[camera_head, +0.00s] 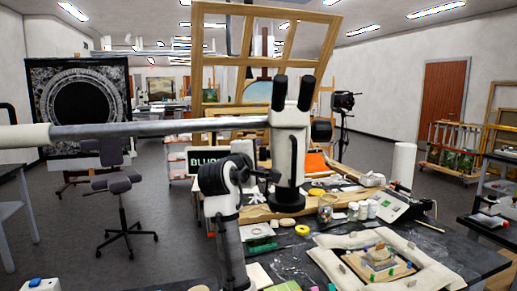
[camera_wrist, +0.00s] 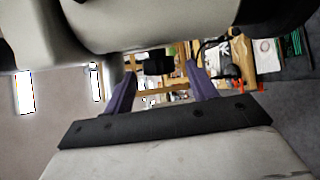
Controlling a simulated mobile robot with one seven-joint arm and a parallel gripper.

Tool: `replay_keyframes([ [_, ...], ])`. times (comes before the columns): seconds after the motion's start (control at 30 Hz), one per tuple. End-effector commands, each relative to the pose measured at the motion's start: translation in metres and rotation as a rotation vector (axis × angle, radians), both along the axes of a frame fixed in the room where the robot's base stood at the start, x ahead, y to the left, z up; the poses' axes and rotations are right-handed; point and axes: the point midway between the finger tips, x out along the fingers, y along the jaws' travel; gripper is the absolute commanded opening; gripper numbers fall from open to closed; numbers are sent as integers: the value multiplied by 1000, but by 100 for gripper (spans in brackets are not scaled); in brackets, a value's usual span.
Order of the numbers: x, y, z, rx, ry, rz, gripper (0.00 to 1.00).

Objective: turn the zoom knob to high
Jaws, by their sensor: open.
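A stereo microscope with a white body (camera_head: 290,140), dark eyepieces and a dark base stands on the worktable, with a long grey boom reaching left. A dark cylinder (camera_head: 321,130) sticks out on its right side; I cannot tell whether it is the zoom knob. My gripper (camera_wrist: 160,68) is open in the wrist view, its two purple fingers spread apart. A dark, rounded thing (camera_wrist: 158,64) shows between the fingertips; whether it is a knob, and whether they touch it, is unclear. A pale, smooth body (camera_wrist: 150,25) fills the top of that view.
The worktable (camera_head: 290,262) holds a padded frame (camera_head: 345,270) with a gilt fragment (camera_head: 377,258), a jar (camera_head: 325,207), a yellow tape roll (camera_head: 302,230) and a white device (camera_head: 383,205). A stool (camera_head: 122,195) stands on free floor at left. An easel frame rises behind the microscope.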

Motion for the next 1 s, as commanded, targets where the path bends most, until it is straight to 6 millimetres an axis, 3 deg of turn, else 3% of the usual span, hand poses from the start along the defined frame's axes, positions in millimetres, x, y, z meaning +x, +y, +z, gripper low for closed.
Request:
replay_keyframes([
  [0.2,16,-5,0,0,0,0,57],
  [0.47,17,-6,-1,1,-1,0,57],
  [0.8,16,-5,-1,0,-1,1,15],
  [1.0,16,-6,-2,0,-12,1,13],
])
